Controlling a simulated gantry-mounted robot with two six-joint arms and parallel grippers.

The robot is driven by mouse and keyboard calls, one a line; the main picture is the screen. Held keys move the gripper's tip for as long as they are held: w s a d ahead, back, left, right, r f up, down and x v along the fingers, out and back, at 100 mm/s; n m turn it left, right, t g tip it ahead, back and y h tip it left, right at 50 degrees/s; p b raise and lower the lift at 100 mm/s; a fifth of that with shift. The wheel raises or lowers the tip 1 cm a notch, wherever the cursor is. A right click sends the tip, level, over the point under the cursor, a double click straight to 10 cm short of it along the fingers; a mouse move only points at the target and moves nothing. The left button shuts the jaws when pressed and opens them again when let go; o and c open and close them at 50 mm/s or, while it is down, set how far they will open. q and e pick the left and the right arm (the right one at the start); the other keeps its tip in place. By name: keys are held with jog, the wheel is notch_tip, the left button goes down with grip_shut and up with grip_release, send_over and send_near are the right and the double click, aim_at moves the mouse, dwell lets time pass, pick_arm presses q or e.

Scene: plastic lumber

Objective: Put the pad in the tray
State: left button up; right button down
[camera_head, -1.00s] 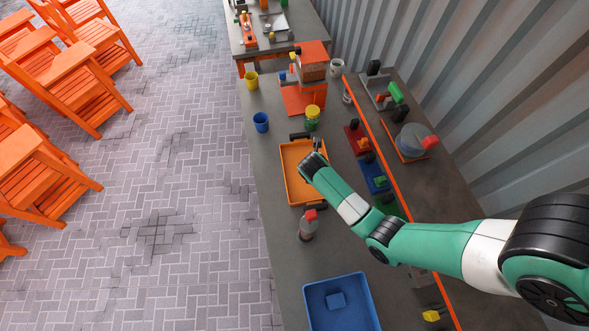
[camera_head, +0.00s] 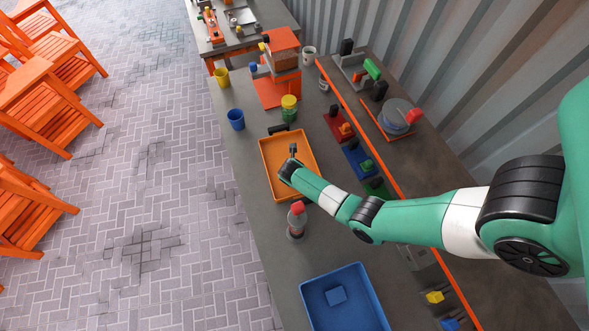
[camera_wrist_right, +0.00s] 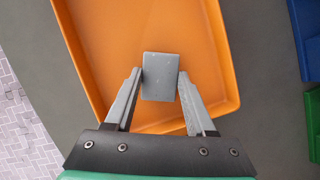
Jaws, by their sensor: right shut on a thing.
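A grey rectangular pad (camera_wrist_right: 160,90) sits between the fingers of my right gripper (camera_wrist_right: 160,76) in the right wrist view. The gripper is shut on it. The orange tray (camera_wrist_right: 222,50) lies behind the pad in that view; the gap between pad and tray floor is hard to judge. In the head view, my right gripper (camera_head: 293,152) is above the inside of the orange tray (camera_head: 268,182), and the pad is too small to make out there. My left gripper is not in view.
A blue tray (camera_head: 377,312) with a blue block (camera_head: 336,295) in it stands nearer. A red-capped bottle (camera_head: 296,222) stands between the trays. A green jar with a yellow lid (camera_head: 289,108) stands beyond the orange tray. Coloured bins (camera_head: 362,160) lie to its right.

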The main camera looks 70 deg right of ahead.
jog(key=shift+f, duration=0.25)
jog(key=shift+f, duration=0.1)
jog(key=shift+c, duration=1.2)
grip_release()
jog(key=shift+r, duration=0.2)
jog(key=p+v, duration=1.2)
jog(key=p, duration=0.1)
jog(key=shift+p, duration=0.3)
jog(key=shift+f, duration=0.1)
